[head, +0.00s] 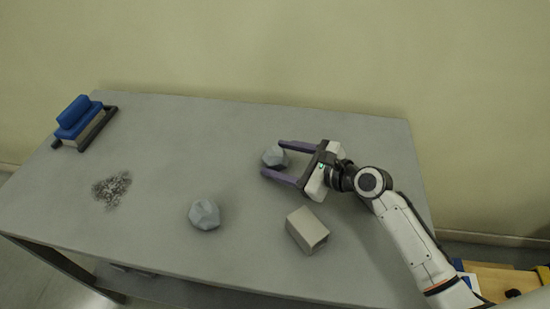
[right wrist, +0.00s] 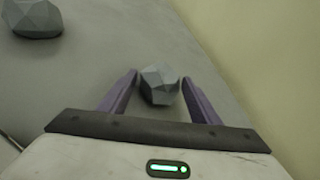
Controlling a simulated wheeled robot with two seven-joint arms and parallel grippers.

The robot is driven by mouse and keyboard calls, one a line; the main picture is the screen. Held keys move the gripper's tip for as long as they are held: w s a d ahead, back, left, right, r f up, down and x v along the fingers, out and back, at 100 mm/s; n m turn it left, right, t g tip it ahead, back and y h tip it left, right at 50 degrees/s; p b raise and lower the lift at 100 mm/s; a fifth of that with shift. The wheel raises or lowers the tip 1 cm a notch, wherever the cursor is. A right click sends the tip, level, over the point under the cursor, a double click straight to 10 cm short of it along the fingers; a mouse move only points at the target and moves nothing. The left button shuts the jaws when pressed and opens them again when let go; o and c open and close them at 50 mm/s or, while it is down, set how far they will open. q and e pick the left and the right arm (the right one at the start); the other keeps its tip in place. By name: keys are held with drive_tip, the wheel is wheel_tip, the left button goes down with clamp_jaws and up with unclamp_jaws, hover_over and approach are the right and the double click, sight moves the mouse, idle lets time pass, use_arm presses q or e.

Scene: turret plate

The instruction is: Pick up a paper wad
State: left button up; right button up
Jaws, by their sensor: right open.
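A grey faceted paper wad (head: 274,156) lies on the table, between the purple fingers of my right gripper (head: 275,159). The right wrist view shows this wad (right wrist: 160,86) between the fingertips of the open gripper (right wrist: 158,82), with a small gap visible on the left side. I cannot tell whether the right finger touches it. A second grey paper wad (head: 204,215) lies nearer the front edge of the table, left of the gripper; it also shows at the top left in the right wrist view (right wrist: 34,18). My left gripper is not in view.
The grey table (head: 200,125) also bears a beige box (head: 307,230) below the right gripper, a heap of grey bits (head: 111,189) at left, and a blue-topped block in a dark holder (head: 80,122) at the back left. The table's middle is clear. A wall stands behind.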

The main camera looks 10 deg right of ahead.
drive_tip(key=c, duration=0.8)
drive_tip(key=shift+o, duration=0.2)
